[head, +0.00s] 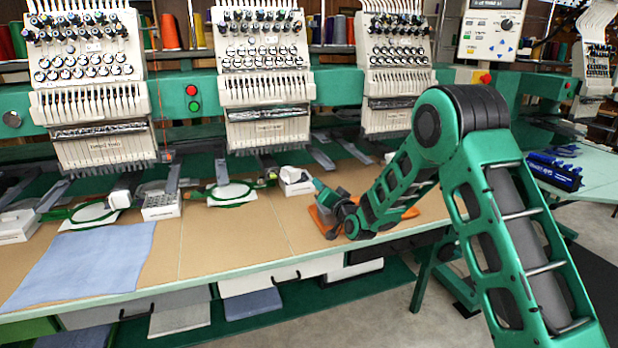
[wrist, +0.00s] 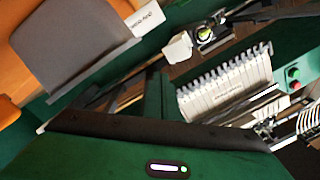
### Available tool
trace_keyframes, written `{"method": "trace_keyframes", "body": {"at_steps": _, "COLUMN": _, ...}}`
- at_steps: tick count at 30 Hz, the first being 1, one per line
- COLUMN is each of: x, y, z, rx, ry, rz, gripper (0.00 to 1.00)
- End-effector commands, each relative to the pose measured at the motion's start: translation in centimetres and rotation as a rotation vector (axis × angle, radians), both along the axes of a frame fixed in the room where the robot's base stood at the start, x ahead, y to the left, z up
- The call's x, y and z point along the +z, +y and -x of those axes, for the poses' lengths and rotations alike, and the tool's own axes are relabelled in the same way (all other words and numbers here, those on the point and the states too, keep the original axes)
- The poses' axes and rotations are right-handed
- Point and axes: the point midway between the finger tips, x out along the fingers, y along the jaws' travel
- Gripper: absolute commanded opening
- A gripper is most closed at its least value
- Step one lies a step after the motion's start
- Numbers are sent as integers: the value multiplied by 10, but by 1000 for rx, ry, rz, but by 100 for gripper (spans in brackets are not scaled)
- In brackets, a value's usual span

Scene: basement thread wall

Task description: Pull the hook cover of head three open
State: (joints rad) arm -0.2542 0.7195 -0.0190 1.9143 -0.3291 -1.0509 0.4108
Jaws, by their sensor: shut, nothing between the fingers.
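In the head view the third machine head (head: 395,65) from the left stands above the table's right part. Its hook area is partly hidden by my arm, and I cannot pick out the hook cover for sure. My gripper (head: 319,186) is low over the table, pointing left, beside a small white box (head: 296,183). It is shut and looks empty; whether it touches anything is unclear. The wrist view shows a comb-like white head front (wrist: 228,86) tilted, and a small white block (wrist: 178,50) beside a round greenish part (wrist: 206,32).
Two white hoops (head: 231,191) with green frames sit under the other heads. A blue cloth (head: 85,262) lies at the front left. An orange piece (head: 404,214) lies by my forearm. Bare tan tabletop (head: 225,240) is free in front. A blue rack (head: 555,170) stands at right.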

Motion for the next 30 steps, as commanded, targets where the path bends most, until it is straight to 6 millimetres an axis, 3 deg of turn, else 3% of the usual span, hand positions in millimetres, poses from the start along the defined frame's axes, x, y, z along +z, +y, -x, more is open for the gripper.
{"method": "trace_keyframes", "body": {"at_steps": 6, "x": 2, "y": -1, "z": 1, "rx": 11, "ry": 193, "rz": -449, "gripper": 0}}
{"method": "trace_keyframes", "body": {"at_steps": 12, "x": 4, "y": 0, "z": 2, "rx": 21, "ry": 317, "rz": -726, "gripper": 0}}
{"method": "trace_keyframes", "body": {"at_steps": 20, "x": 4, "y": 4, "z": -5, "rx": 24, "ry": 355, "rz": -811, "gripper": 0}}
{"method": "trace_keyframes", "body": {"at_steps": 30, "x": 4, "y": 27, "z": -54, "rx": 25, "ry": 353, "rz": -808, "gripper": 0}}
